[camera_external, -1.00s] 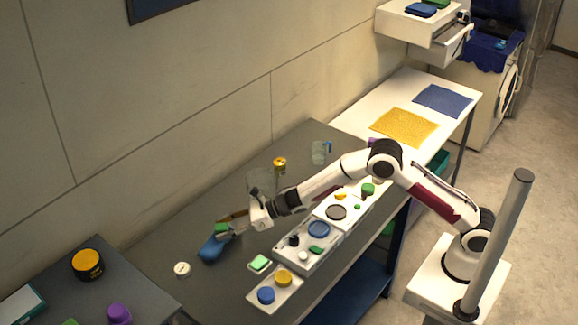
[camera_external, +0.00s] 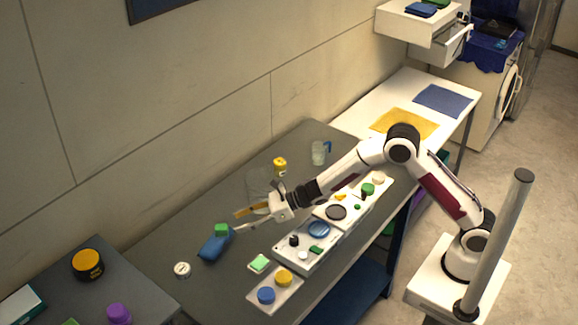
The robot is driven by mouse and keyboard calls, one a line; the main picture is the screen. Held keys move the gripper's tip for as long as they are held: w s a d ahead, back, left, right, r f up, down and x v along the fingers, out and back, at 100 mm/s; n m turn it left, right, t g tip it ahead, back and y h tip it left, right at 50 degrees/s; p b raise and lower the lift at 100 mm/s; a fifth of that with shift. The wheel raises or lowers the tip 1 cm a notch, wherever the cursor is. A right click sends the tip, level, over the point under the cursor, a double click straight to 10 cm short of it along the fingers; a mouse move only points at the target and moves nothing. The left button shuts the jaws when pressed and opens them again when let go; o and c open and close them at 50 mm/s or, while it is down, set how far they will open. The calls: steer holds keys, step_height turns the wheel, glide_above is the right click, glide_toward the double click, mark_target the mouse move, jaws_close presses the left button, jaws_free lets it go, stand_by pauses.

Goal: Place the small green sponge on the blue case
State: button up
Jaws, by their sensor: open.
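The small green sponge (camera_external: 221,229) rests on the top of the blue case (camera_external: 213,248), near its upper right end. The blue case lies on the grey table, left of my gripper. My gripper (camera_external: 238,222) is open and empty. Its two fingers point left, one tan-coloured and one pale. The fingertips are just right of the sponge and appear apart from it.
A green-and-white block (camera_external: 259,263) lies in front of my gripper. A tray with blue and yellow round pieces (camera_external: 283,279) and longer trays (camera_external: 307,247) line the front edge. A white round item (camera_external: 182,269), yellow can (camera_external: 280,164) and clear mug (camera_external: 319,153) stand nearby.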

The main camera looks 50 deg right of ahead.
steer(key=shift+v, duration=2.45)
steer(key=s+d+r+m+h, duration=0.3)
steer(key=s+d+r+m, duration=0.15)
steer(key=d+m, duration=0.35)
steer(key=s+d+r+m+t+h, duration=0.1)
steer(key=s+d+r+m+h, duration=0.15)
steer(key=d+r+m, duration=0.4)
steer(key=s+d+r+m+h, duration=0.3)
steer(key=s+d+r+m, duration=0.1)
steer(key=d+m, duration=0.5)
steer(key=s+d+f+m+g, duration=0.1)
steer(key=s+d+m, duration=0.2)
steer(key=s+m, duration=0.4)
steer(key=s+d+f+m+g, duration=0.1)
steer(key=s+d+m+g, duration=0.1)
steer(key=s+m, duration=0.5)
steer(key=s+d+f+m+g, duration=0.1)
steer(key=s+d+m, duration=0.3)
steer(key=s, duration=1.2)
steer(key=m+h, duration=0.1)
steer(key=m, duration=0.2)
steer(key=shift+s+f+g, duration=0.3)
steer(key=shift+s+g, duration=0.05)
steer(key=shift+g, duration=0.05)
